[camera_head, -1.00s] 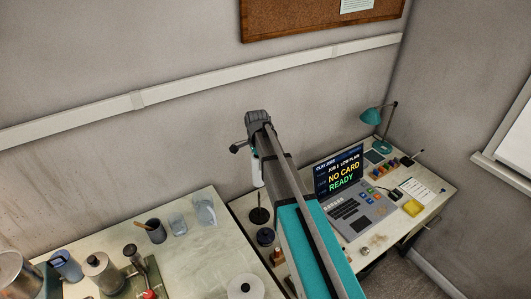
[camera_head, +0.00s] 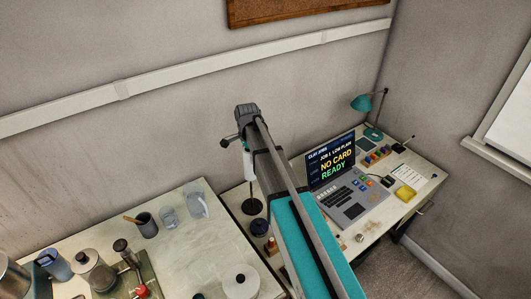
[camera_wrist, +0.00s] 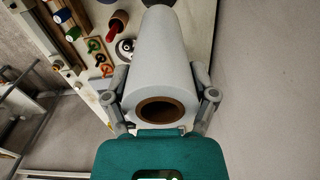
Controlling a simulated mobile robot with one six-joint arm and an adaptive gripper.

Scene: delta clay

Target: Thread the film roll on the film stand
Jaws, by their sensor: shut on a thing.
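The film roll (camera_wrist: 175,52) is a thick white roll with a brown core; its near end faces the camera in the wrist view. My gripper (camera_wrist: 161,92) is shut around its sides near that end. In the head view a narrow white part of the roll (camera_head: 248,163) hangs below the end of my arm, partly hidden by it. The film stand (camera_head: 252,206) appears as a dark round base with a thin upright rod on the left end of the right bench. The roll appears above the rod, with nothing seen around the rod; their depth alignment is unclear.
A dark round piece (camera_head: 260,226) sits close to the stand. A laptop-like console (camera_head: 340,190) and a teal lamp (camera_head: 362,103) stand farther right. The left bench (camera_head: 205,240) holds a mug (camera_head: 147,226), a clear jug (camera_head: 196,206) and a white round item (camera_head: 241,281).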

